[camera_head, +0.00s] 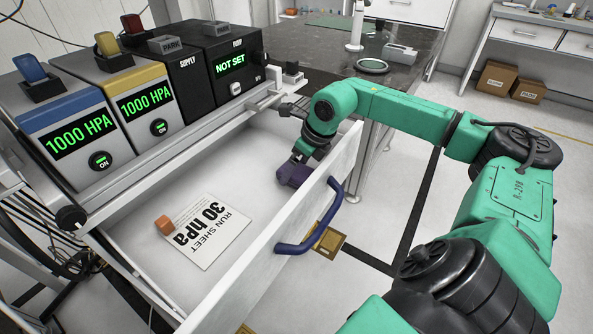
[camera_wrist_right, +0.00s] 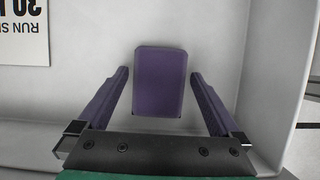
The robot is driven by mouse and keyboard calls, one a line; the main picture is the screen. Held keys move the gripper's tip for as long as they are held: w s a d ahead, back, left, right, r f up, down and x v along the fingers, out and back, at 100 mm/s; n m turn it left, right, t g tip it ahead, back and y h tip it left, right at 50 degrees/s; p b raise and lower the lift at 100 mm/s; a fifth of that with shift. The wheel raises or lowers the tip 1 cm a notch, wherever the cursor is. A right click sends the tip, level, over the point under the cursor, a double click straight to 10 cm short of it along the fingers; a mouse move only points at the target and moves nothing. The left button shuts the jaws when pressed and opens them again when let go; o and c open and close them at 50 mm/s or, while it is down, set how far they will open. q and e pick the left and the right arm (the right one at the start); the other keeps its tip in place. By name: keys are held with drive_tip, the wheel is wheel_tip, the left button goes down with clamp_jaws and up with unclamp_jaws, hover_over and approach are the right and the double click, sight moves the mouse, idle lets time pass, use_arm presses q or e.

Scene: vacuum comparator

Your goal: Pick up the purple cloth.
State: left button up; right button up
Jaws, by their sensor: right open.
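The purple cloth (camera_wrist_right: 160,82) shows in the right wrist view as a dark purple block-like rectangle on the pale drawer floor. My right gripper (camera_wrist_right: 159,76) is open. Its two purplish fingers stand to the left and right of the cloth, with a gap on each side, and do not touch it in this view. In the head view a purple shape (camera_head: 292,174) shows below my right wrist, inside the drawer by its front wall. There, I cannot separate cloth from fingers, and the height of the fingers is unclear. My left gripper is not in view.
The open white drawer (camera_head: 262,290) has a blue handle (camera_head: 316,222) on its front wall. A run sheet (camera_head: 212,231) marked 30 hPa and an orange block (camera_head: 164,224) lie left in it. Gauge boxes (camera_head: 85,130) stand behind. Bare drawer floor lies between sheet and cloth.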

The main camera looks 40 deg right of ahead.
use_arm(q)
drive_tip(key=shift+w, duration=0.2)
use_arm(e)
drive_tip(key=shift+f, duration=0.2)
idle(0.4)
drive_tip(key=c, duration=1.2)
drive_tip(key=shift+o, duration=0.2)
drive_tip(key=shift+r, duration=0.5)
wheel_tip(320, 180, up, 11)
drive_tip(key=p, duration=0.4)
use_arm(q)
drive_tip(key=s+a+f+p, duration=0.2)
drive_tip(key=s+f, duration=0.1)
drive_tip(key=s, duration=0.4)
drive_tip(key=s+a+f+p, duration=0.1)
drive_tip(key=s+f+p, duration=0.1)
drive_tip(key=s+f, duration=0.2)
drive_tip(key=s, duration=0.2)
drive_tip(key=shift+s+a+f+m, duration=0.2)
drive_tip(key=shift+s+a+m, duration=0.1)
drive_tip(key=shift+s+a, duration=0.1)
use_arm(e)
wheel_tip(320, 180, up, 9)
hover_over(297, 170)
drive_tip(key=shift+w+f, duration=0.1)
drive_tip(key=shift+f, duration=0.1)
